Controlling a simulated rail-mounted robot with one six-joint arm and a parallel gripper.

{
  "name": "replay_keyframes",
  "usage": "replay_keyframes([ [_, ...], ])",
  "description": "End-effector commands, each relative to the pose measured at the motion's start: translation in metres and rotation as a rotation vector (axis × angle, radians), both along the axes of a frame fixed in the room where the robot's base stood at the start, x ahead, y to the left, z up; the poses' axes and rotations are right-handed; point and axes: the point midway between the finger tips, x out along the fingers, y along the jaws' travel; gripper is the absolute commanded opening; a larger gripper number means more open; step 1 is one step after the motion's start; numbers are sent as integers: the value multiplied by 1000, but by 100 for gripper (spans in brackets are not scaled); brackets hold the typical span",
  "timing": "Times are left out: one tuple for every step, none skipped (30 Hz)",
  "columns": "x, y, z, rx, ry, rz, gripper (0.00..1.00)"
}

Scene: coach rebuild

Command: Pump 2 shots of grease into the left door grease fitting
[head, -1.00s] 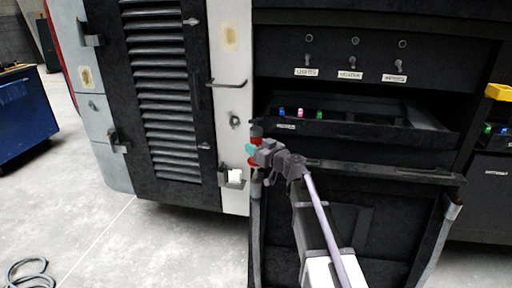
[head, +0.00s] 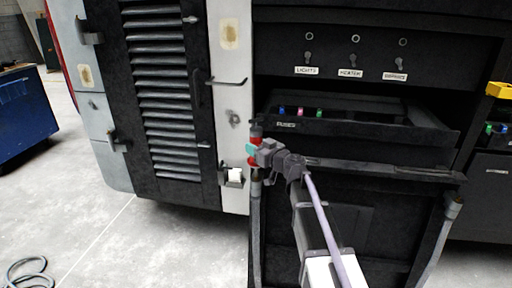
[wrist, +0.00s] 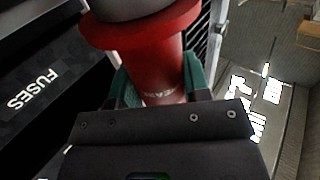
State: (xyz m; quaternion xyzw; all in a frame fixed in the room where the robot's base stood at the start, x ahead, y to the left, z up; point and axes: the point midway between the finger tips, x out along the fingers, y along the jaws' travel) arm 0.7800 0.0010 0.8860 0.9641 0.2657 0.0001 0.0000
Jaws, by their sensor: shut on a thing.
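My gripper (head: 252,150) is shut on a red grease gun (head: 255,141), with its green fingertips on either side. In the wrist view the red body (wrist: 160,70) has a wide red flange and a grey part above it. Lettering on it is partly hidden by the gripper. The held gun is in front of the dark cabinet's left edge, beside the white panel. The slatted left door (head: 165,95) is to its left. A small round grey spot (head: 235,117) shows on the white panel; I cannot tell whether it is the grease fitting.
The fuse tray (head: 350,130) juts out right of my gripper, holding small coloured pieces. A bracket with a white roll (head: 235,176) is close on the left. A bar handle (head: 226,82) sticks out above. A blue cabinet (head: 25,115) stands far left; the floor between is largely open.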

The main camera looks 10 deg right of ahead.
Motion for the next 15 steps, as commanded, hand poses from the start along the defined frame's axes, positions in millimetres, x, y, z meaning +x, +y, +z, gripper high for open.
replay_keyframes([
  [0,0,3,-1,1,0,15],
  [0,0,5,-1,1,0,15],
  [0,0,6,-1,1,0,15],
  [0,0,7,-1,1,0,15],
  [0,0,9,-1,1,0,15],
  [0,0,10,-1,1,0,15],
  [0,0,11,-1,1,0,15],
  [0,0,12,-1,1,0,15],
  [0,0,14,0,0,0,15],
  [0,0,15,0,0,0,15],
  [0,0,16,0,0,0,15],
  [0,0,16,0,0,0,15],
  [0,0,16,0,0,0,15],
  [0,0,16,0,0,0,15],
  [0,0,16,0,0,0,15],
])
